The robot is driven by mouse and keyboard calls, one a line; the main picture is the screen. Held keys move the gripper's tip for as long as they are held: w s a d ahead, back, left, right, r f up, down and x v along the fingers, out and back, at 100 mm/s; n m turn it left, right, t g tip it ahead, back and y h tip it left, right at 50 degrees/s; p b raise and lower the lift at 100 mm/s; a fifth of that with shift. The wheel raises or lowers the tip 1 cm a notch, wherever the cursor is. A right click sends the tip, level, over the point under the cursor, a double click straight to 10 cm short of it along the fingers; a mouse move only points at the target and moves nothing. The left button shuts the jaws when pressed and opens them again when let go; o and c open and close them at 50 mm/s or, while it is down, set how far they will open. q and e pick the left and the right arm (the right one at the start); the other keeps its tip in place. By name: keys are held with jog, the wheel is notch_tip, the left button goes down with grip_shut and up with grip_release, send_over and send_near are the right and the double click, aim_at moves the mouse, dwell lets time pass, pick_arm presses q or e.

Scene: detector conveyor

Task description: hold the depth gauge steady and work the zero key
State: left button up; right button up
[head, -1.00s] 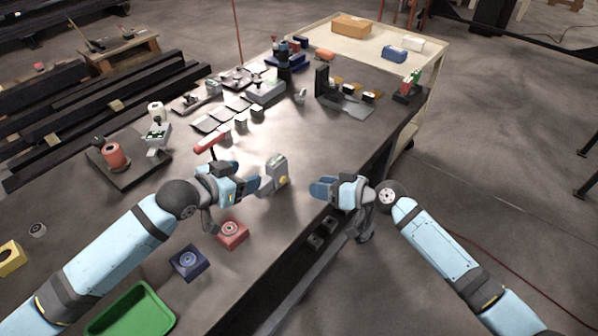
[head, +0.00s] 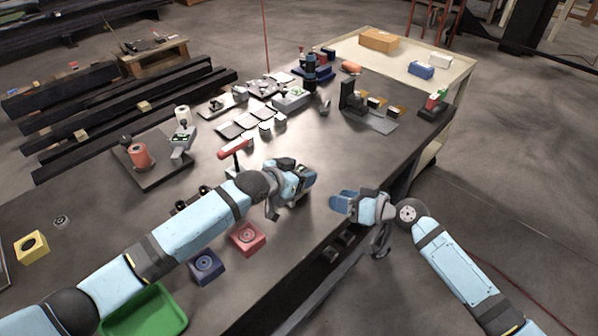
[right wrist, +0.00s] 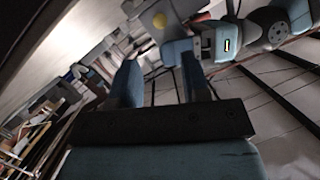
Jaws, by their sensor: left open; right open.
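The depth gauge, which I take to be the grey block with a round yellow key, shows at the top of the right wrist view (right wrist: 150,22). In the head view my left gripper (head: 304,178) covers the spot where it stands, so it is mostly hidden there. My left gripper is open at the gauge; I cannot tell whether its fingers touch it. My right gripper (head: 341,202) is open and empty, right of the left one near the bench edge. Its two blue fingers (right wrist: 160,82) frame empty space below the gauge in the right wrist view.
A red-handled tool (head: 235,149) stands just behind my left arm. A red block (head: 246,238), a blue block (head: 206,265) and a green tray (head: 150,312) lie on the near bench (head: 300,235). A black fixture (head: 352,97) stands farther back.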

pick_arm(q)
grip_shut()
pick_arm(e)
grip_shut()
dwell(1.5)
